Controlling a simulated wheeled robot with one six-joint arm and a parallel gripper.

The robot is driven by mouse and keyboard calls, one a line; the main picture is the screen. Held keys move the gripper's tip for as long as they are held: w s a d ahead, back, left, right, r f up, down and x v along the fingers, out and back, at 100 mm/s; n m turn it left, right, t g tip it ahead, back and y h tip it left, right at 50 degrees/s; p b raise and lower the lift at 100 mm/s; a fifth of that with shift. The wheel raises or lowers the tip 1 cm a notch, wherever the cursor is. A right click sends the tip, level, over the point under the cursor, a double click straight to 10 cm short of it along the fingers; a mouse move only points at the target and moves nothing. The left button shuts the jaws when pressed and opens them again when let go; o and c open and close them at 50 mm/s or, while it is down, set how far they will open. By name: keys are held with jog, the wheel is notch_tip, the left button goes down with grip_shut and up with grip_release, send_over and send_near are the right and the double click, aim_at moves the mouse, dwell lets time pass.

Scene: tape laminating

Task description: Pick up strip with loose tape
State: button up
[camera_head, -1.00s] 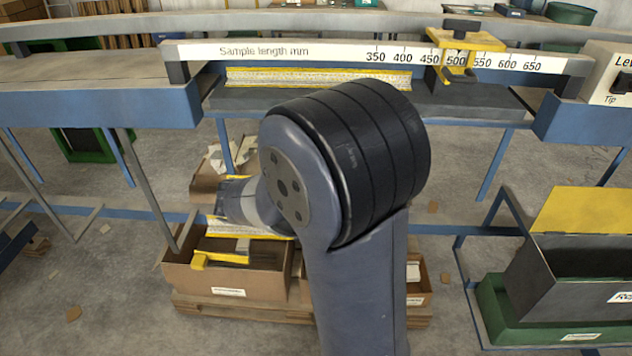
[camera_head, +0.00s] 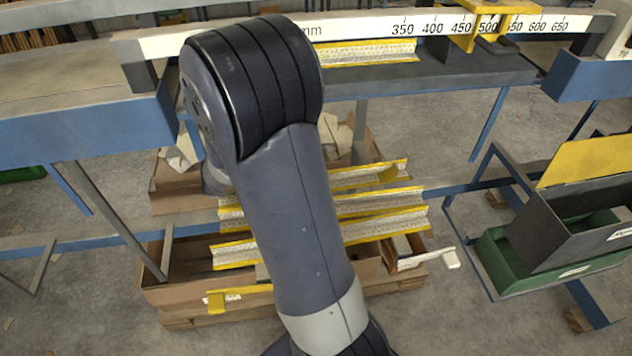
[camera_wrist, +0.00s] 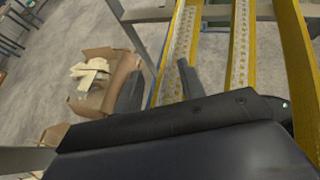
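Several strips with yellow edges and pale middles lie below the bench in the head view, showing to the right of my arm, such as an upper strip (camera_head: 350,178) and a lower strip (camera_head: 380,229). The upper one has a small yellow lump near its right end; I cannot tell if this is loose tape. Another strip (camera_head: 365,52) lies on the bench. My gripper (camera_wrist: 160,86) is open in the wrist view, its two dark fingers apart. A near strip (camera_wrist: 182,40) runs up from the gap between them, and another strip (camera_wrist: 238,45) lies right of it. My arm hides the gripper in the head view.
Cardboard boxes (camera_head: 185,295) stand under the strips. A ruler rail (camera_head: 380,27) with a yellow stop crosses above the bench (camera_head: 440,73). A green-and-grey bin (camera_head: 540,240) stands at right. Blue legs and bars frame the area. A box with paper scraps (camera_wrist: 108,72) is left of my gripper.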

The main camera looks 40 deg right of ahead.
jog(key=shift+d, duration=0.1)
grip_shut()
dwell(0.3)
